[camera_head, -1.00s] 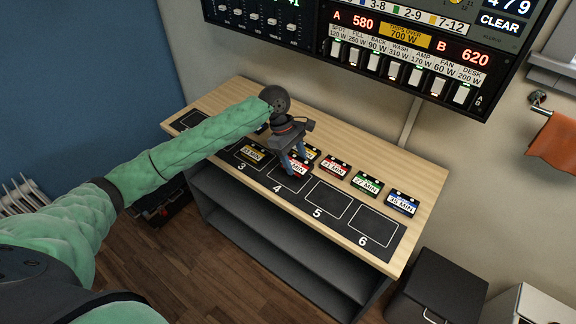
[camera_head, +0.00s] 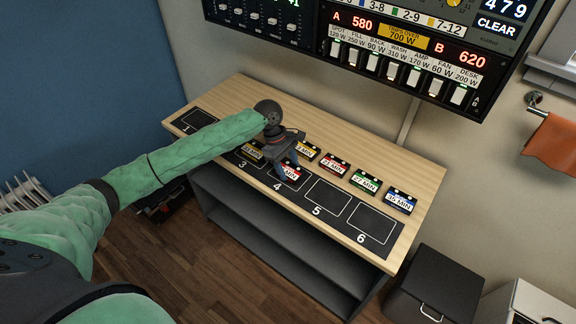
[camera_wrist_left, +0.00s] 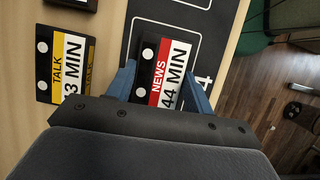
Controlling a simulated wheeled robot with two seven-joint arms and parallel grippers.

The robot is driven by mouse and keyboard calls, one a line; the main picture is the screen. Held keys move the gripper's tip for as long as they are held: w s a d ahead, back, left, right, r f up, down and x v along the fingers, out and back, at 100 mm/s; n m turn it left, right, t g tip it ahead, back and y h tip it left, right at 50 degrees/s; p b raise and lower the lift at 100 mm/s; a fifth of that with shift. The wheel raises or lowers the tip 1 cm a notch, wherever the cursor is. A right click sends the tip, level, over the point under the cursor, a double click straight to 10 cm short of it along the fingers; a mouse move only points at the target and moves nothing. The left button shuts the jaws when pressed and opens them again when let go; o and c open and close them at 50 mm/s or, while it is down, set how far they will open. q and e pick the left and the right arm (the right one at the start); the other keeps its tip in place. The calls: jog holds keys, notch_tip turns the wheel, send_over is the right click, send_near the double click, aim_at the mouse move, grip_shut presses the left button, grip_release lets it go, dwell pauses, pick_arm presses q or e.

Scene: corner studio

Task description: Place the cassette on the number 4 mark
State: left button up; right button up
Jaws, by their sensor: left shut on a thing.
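A black cassette with a red-and-white NEWS 44 MIN label (camera_wrist_left: 163,76) is between the blue fingers of my left gripper (camera_wrist_left: 158,88) in the left wrist view. The cassette also shows in the head view (camera_head: 291,172), partly hidden by the gripper (camera_head: 286,168). It is over the outlined number 4 mark (camera_head: 277,187) on the black strip; the printed 4 shows beside a finger in the wrist view. I cannot tell whether the cassette touches the strip. My right gripper is not in view.
A yellow-label cassette (camera_head: 251,152) lies on mark 3. Behind the strip are a yellow TALK cassette (camera_wrist_left: 64,66), a red one (camera_head: 336,164), a green one (camera_head: 366,184) and a blue one (camera_head: 399,202). Marks 5 (camera_head: 326,196) and 6 (camera_head: 372,223) are empty.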

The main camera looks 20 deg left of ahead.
pick_arm(q)
jog(key=shift+f, duration=0.1)
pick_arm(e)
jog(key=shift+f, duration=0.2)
pick_arm(q)
jog(key=o, duration=1)
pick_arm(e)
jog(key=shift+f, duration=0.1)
pick_arm(q)
jog(key=shift+w+a+r, duration=0.1)
jog(key=shift+r, duration=0.25)
jog(key=b+v, duration=0.2)
jog(key=v, duration=0.9)
jog(key=shift+a+r+b, duration=0.1)
jog(key=shift+r+b, duration=0.1)
jog(key=shift+b, duration=0.1)
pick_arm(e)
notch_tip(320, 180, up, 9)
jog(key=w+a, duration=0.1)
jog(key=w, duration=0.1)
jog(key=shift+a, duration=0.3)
